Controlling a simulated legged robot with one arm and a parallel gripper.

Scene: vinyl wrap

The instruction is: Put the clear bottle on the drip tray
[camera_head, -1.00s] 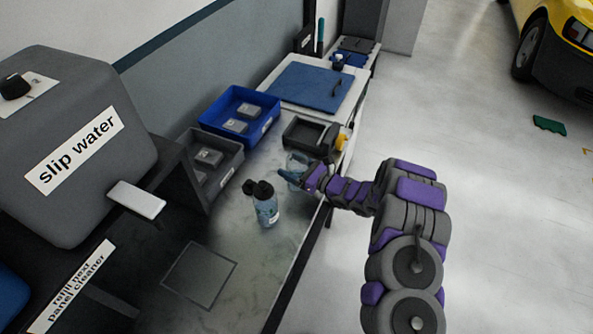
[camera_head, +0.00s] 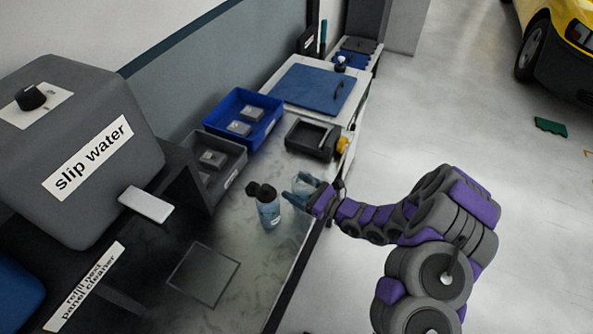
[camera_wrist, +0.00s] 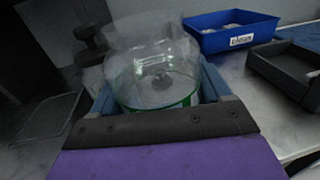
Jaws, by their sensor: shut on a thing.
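My gripper (camera_head: 303,202) is shut on the clear bottle (camera_head: 305,184), above or at the right edge of the worktop; I cannot tell whether the bottle touches it. In the wrist view the bottle (camera_wrist: 158,72) is wide, see-through, with a green band low down, between the blue fingers of my gripper (camera_wrist: 163,97). A flat dark-outlined square (camera_head: 203,274), seemingly the drip tray, lies on the worktop in front of the slip water tank, left of and nearer than the bottle. It also shows at left in the wrist view (camera_wrist: 45,118). Nothing stands on it.
A bluish bottle with a black top (camera_head: 268,208) stands between my gripper and the square. The slip water tank (camera_head: 85,150) with its pale lever (camera_head: 146,205) is at left. A grey bin (camera_head: 225,181), blue bin (camera_head: 265,137) and black tray (camera_head: 299,147) stand behind.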

